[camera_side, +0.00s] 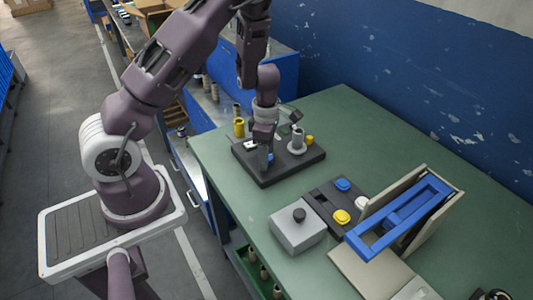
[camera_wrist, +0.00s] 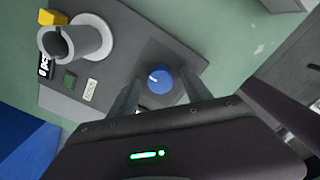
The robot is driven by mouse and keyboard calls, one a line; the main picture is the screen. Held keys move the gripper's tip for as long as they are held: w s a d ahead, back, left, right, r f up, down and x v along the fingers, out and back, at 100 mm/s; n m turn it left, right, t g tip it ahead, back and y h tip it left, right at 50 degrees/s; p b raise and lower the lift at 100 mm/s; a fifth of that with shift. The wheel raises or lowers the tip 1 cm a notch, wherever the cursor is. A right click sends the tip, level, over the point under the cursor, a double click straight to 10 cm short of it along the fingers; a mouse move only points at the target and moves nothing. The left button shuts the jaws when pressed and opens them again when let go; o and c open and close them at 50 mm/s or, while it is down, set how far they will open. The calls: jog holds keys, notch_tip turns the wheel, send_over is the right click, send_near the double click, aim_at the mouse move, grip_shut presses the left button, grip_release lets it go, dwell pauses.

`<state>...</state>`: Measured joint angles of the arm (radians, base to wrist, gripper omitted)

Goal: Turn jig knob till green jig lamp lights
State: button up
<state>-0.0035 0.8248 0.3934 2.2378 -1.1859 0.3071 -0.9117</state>
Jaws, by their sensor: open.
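The jig is a dark grey plate (camera_side: 297,170) on the green bench, also filling the upper left of the wrist view (camera_wrist: 120,50). Its round blue knob (camera_wrist: 159,79) has a white pointer mark aimed left. My gripper (camera_side: 264,152) is over the jig, pointing down. In the wrist view its open fingers stand on either side of the blue knob, with gaps; I cannot tell their exact height. A small dark green square (camera_wrist: 69,80), likely the jig lamp, looks unlit, beside a pale label (camera_wrist: 90,90).
A grey hollow cylinder (camera_wrist: 75,42) on a white flange and a yellow piece (camera_wrist: 53,17) stand on the jig near my gripper. A grey box with a black knob (camera_side: 298,232), a panel with blue and yellow buttons (camera_side: 330,203) and a blue frame (camera_side: 400,217) stand nearer the camera.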

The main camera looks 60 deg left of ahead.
grip_shut()
jog(key=shift+m, duration=0.4)
jog(key=m, duration=0.5)
jog(key=shift+m, duration=0.3)
jog(key=m, duration=0.5)
jog(key=shift+d+m, duration=0.1)
jog(key=shift+m, duration=0.2)
dwell(0.3)
grip_release()
